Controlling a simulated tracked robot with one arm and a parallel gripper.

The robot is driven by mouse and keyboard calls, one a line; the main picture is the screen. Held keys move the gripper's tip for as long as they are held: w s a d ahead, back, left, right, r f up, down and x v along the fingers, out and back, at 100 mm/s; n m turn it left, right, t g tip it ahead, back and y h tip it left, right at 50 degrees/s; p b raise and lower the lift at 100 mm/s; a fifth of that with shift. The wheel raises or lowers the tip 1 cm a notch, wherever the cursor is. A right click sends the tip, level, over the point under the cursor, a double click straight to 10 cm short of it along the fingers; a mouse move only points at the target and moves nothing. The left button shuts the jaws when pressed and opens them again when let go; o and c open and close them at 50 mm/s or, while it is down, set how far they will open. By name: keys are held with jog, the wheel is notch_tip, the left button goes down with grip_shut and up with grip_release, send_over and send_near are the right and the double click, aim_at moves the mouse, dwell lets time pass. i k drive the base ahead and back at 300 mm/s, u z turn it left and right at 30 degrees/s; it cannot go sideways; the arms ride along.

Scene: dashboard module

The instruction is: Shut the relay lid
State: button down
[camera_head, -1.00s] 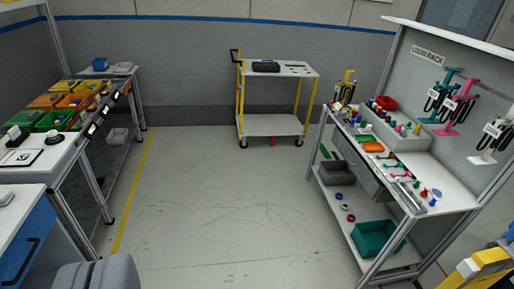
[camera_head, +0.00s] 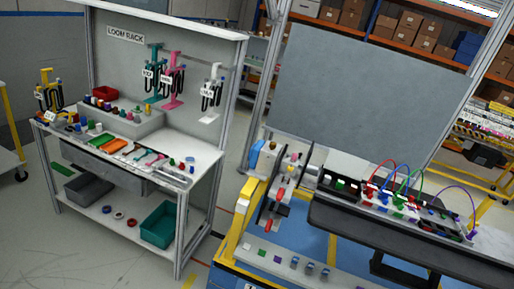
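A long dark panel that looks like the dashboard module (camera_head: 345,220) lies at the right, tilted in the picture. A strip of coloured connectors (camera_head: 415,211) runs along its far side, with red, blue, green and purple wires (camera_head: 400,178) arching above it. I cannot make out a relay box or its lid at this distance, nor whether any lid is open. My gripper is not in view.
A loom rack bench (camera_head: 210,158) stands at the left with small coloured parts, hanging looms and a teal bin (camera_head: 164,224) below. A yellow-edged blue fixture (camera_head: 262,276) is at the bottom centre. Bare floor (camera_head: 50,262) lies at the lower left. Shelves with boxes stand behind.

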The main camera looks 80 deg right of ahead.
aim_at(345, 164)
jog(key=z, duration=3.15)
jog(key=i, duration=1.7)
